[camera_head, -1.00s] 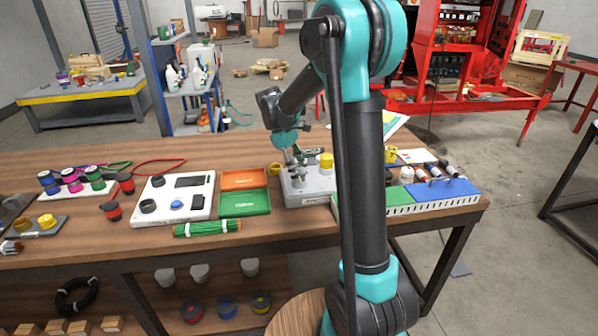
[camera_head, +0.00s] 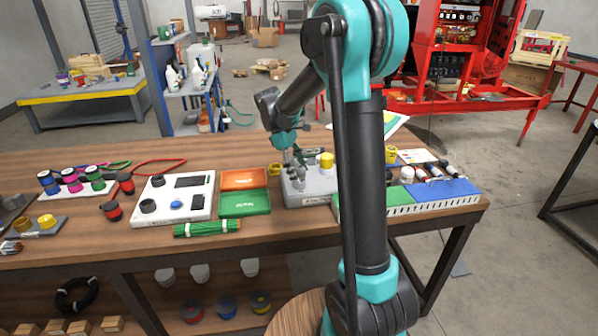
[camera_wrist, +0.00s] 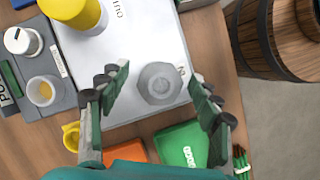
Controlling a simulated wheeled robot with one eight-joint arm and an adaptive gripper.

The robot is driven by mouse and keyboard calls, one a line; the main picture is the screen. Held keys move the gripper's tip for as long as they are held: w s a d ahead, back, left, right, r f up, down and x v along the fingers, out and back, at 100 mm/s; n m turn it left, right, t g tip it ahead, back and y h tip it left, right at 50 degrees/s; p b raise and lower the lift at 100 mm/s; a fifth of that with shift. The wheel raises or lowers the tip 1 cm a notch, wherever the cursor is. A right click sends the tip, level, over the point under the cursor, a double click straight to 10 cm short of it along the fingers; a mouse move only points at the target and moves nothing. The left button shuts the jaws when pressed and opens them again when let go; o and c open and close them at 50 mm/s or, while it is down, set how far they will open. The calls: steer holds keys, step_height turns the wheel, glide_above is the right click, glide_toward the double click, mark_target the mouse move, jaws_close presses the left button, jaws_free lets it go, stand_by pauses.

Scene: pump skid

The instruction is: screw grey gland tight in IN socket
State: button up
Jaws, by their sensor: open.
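The grey gland (camera_wrist: 160,83), a hex-shaped piece, stands at the IN label of the light grey box (camera_wrist: 140,50), on the IN socket. How deep it sits in the socket I cannot tell. My gripper (camera_wrist: 153,85) is open, with one finger on each side of the gland and a visible gap to both. In the head view my gripper (camera_head: 298,163) is low over the box (camera_head: 318,191), and the gland is hard to make out there. A yellow gland (camera_wrist: 74,10) stands at the OUT label of the same box; it also shows in the head view (camera_head: 326,160).
An orange tray (camera_head: 243,179) and a green tray (camera_head: 244,202) lie left of the box. A white board with knobs (camera_head: 160,205) lies further left. A blue mat (camera_head: 445,190) and bottles are to the right. A grey fixture (camera_wrist: 40,75) shows at the wrist view's left.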

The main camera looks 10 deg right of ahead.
steer(key=n+t, duration=0.1)
steer(key=n, duration=0.2)
steer(key=shift+n, duration=0.4)
steer(key=n+t, duration=0.1)
steer(key=n, duration=0.1)
steer(key=n+t, duration=0.1)
steer(key=n, duration=0.1)
steer(key=shift+n+h, duration=0.3)
steer(key=shift+c, duration=0.6)
steer(key=c, duration=1.1)
steer(key=m+g, duration=0.1)
steer(key=m, duration=0.2)
steer(key=shift+m, duration=0.4)
steer(key=m+g, duration=0.1)
steer(key=m, duration=0.1)
steer(key=m+g, duration=0.1)
steer(key=m, duration=0.2)
steer(key=shift+m+y, duration=0.3)
steer(key=shift+y, duration=0.1)
steer(key=o, duration=1.2)
